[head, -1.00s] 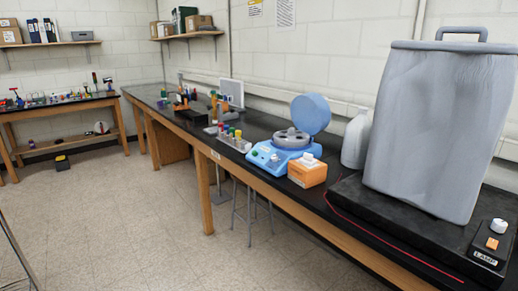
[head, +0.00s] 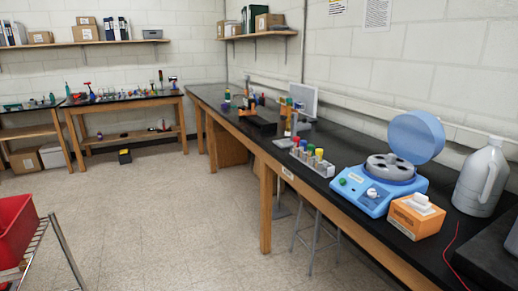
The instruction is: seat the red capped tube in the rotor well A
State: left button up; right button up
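The blue centrifuge (head: 366,203) stands on the black bench at the right, its round lid (head: 416,137) raised. Its grey rotor (head: 390,167) shows dark wells; I cannot read which one is A. Left of it a grey tube rack (head: 313,163) holds several capped tubes. One of them has a red cap (head: 303,145) and stands upright in the rack, among yellow and other caps. Neither of my grippers shows in the view.
The black bench (head: 345,150) runs along the right wall. An orange tissue box (head: 416,216) and a grey jug (head: 481,178) stand right of the centrifuge. A red bin (head: 14,228) on a wire cart is at the lower left. The tiled floor (head: 170,220) between is clear.

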aim_at(390, 167)
jog(key=i+j+u, duration=0.15)
jog(key=i, duration=0.5)
jog(key=i+j+u, duration=0.2)
jog(key=i, duration=0.4)
jog(key=i+z, duration=0.4)
jog(key=i+j+z, duration=0.15)
jog(key=z, duration=0.25)
jog(key=i+j+z, duration=0.25)
jog(key=z, duration=0.15)
jog(key=i+j+z, duration=0.25)
jog(key=z, duration=0.15)
jog(key=i+j+z, duration=0.15)
jog(key=j+z, duration=0.25)
jog(key=i+j+z, duration=0.1)
jog(key=j+z, duration=0.15)
jog(key=j, duration=0.15)
jog(key=j+z, duration=0.25)
jog(key=j, duration=0.15)
jog(key=i, duration=0.05)
